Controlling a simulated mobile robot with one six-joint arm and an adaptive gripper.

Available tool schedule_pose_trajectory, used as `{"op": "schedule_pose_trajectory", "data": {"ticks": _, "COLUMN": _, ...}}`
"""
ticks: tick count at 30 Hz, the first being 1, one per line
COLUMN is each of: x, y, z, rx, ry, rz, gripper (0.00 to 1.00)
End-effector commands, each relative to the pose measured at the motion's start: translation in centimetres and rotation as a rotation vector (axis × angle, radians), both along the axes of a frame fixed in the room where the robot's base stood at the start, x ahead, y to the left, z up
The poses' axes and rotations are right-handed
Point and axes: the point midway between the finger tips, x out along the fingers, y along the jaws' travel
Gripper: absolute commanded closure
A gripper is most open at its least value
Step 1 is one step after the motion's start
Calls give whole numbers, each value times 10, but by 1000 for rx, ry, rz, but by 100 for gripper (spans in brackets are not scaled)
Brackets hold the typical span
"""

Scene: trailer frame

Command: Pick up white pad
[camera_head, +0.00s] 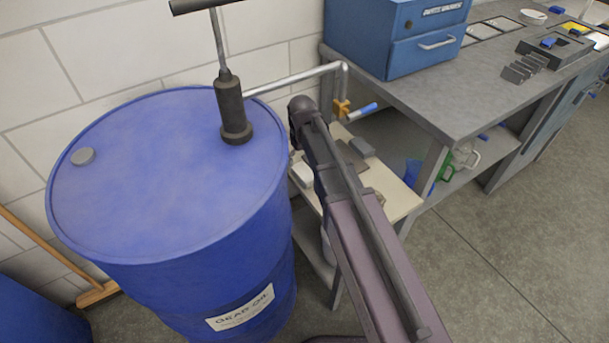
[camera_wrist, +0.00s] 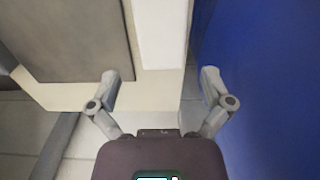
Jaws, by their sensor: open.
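The white pad (camera_head: 302,174) lies on a small cream side table (camera_head: 398,199), at its edge close to the blue drum, partly hidden by my arm in the head view. In the wrist view the white pad (camera_wrist: 160,35) is at the top middle, a pale block running out of the top edge. My gripper (camera_wrist: 160,86) is open and empty, its fingers spread to either side of the pad's line, with the pad's near end ahead of them. The head view does not show the fingers clearly.
The blue drum (camera_head: 160,190) with a hand pump (camera_head: 233,110) stands left of the side table; the drum wall (camera_wrist: 260,70) is close to my right finger. A grey plate (camera_wrist: 70,40) lies left of the pad. A grey workbench (camera_head: 440,95) stands behind.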

Motion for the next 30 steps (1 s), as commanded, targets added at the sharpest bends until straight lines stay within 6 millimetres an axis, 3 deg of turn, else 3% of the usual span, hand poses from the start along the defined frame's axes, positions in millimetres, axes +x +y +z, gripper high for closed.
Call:
{"op": "schedule_pose_trajectory", "data": {"ticks": 21, "x": -1, "y": 1, "z": -48, "rx": 0, "ry": 0, "rz": 0, "gripper": 0}}
{"op": "schedule_pose_trajectory", "data": {"ticks": 30, "x": -1, "y": 2, "z": -52, "rx": 0, "ry": 0, "rz": 1, "gripper": 0}}
